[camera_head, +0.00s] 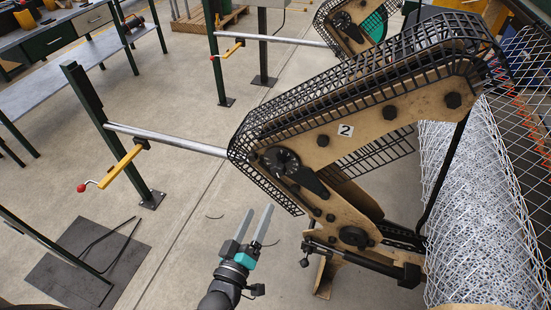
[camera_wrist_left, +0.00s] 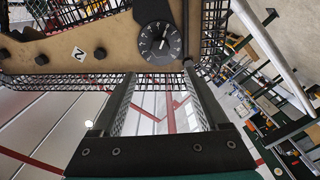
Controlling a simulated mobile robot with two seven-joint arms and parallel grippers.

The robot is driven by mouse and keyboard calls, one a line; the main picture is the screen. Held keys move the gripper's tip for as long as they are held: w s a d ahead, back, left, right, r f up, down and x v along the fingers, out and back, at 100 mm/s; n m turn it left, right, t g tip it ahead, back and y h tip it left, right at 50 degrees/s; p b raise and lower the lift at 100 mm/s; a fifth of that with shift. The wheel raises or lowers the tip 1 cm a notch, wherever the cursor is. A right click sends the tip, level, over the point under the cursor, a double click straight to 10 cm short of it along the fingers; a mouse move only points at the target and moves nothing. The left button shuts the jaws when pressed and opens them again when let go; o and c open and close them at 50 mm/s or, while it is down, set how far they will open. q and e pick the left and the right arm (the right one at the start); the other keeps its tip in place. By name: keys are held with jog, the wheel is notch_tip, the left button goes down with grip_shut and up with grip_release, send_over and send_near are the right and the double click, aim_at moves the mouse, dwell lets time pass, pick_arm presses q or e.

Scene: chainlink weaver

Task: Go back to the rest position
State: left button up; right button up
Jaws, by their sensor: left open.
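My left gripper (camera_head: 257,224) shows at the bottom middle of the head view, with its two long fingers apart and nothing between them. It is below and in front of the weaving machine (camera_head: 400,108), a tan panel marked "2" with black mesh guards. A black dial (camera_head: 281,160) sits on the machine's near end, above and right of the fingertips. In the left wrist view the open fingers (camera_wrist_left: 160,80) reach up toward the machine's panel, and the dial (camera_wrist_left: 159,42) shows just beyond them. My right gripper is not in view.
A metal bar (camera_head: 165,139) on a green post (camera_head: 100,125) runs to the machine, with a yellow crank arm (camera_head: 122,167). A roll of wire mesh (camera_head: 480,200) stands at the right. A workbench (camera_head: 75,70) is at the upper left. Open concrete floor lies left of my gripper.

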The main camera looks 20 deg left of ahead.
pick_arm(q)
jog(key=s+f+m+g+h+b, duration=0.1)
jog(key=s+f+m+g+b, duration=0.25)
jog(key=f, duration=0.85)
jog(key=s+f+m+g+p, duration=0.15)
jog(key=s+f+g, duration=0.35)
jog(key=f, duration=0.6)
jog(key=s+a+f+m+g+b, duration=0.1)
jog(key=s+f+m+g, duration=0.1)
jog(key=s+f, duration=0.3)
jog(key=s+a+f+m+g+y+b, duration=0.1)
jog(key=s+f, duration=0.4)
jog(key=s, duration=0.6)
jog(key=s+a+f+m+g+b, duration=0.1)
jog(key=s+f+m+g, duration=0.2)
jog(key=s+f+g, duration=0.2)
jog(key=s, duration=0.3)
jog(key=shift+s+a+f+y+b, duration=0.15)
jog(key=shift+a+f+y+b, duration=0.15)
jog(key=shift+a+f+b, duration=0.1)
